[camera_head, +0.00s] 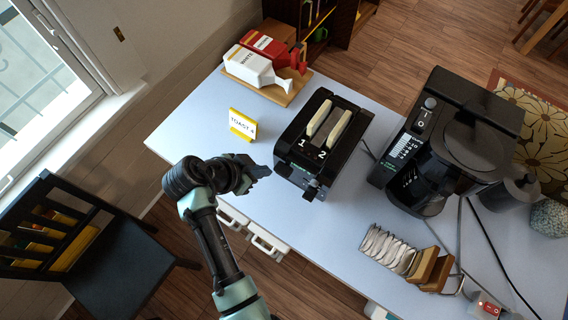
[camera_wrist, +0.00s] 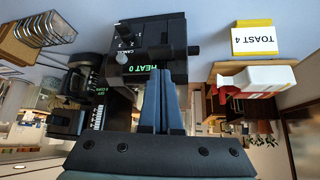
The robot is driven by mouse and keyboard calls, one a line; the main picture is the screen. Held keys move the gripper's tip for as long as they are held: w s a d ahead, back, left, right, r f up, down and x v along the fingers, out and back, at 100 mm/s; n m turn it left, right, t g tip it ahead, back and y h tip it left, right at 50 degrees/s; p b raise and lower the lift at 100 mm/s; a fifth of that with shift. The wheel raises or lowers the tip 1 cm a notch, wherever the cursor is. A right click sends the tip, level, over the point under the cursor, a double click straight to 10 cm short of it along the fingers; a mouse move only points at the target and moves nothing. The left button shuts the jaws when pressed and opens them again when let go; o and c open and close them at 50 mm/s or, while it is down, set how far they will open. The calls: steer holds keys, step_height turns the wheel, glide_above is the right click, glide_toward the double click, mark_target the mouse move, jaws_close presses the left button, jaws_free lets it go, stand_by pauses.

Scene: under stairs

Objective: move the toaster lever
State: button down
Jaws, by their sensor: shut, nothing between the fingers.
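The black toaster (camera_head: 325,140) stands on the pale table, with a slice of bread in each of its two slots, marked 1 and 2. In the wrist view the toaster (camera_wrist: 150,45) appears upside down, with a green "HEAT 0" display, a dial and a "CANCEL" label. A small black knob (camera_wrist: 194,50) sticks out at its right there; it may be the lever, but I cannot be sure. My gripper (camera_head: 266,171) is shut and empty, just left of the toaster's front. Its blue fingers (camera_wrist: 165,75) point at the toaster; contact cannot be told.
A yellow "TOAST 4" sign (camera_head: 242,124) stands left of the toaster. White and red bottles (camera_head: 255,69) lie on a wooden board behind. A black coffee maker (camera_head: 445,140) is to the right, and a wire rack (camera_head: 388,250) stands at the front right. A dark chair (camera_head: 110,265) is at left.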

mark_target(283, 168)
steer(key=shift+f, duration=0.1)
steer(key=b+x, duration=0.5)
steer(key=x, duration=0.1)
steer(key=shift+w+d+f, duration=0.1)
steer(key=shift+w+f, duration=0.05)
steer(key=shift+w+d+f, duration=0.1)
steer(key=shift+w+d, duration=0.05)
steer(key=shift+f, duration=0.1)
steer(key=f+b, duration=0.1)
steer(key=s+a+f+b, duration=0.2)
steer(key=shift+a+f, duration=0.2)
steer(key=shift+f, duration=0.2)
stand_by(0.6)
steer(key=b+v, duration=0.3)
steer(key=v, duration=1)
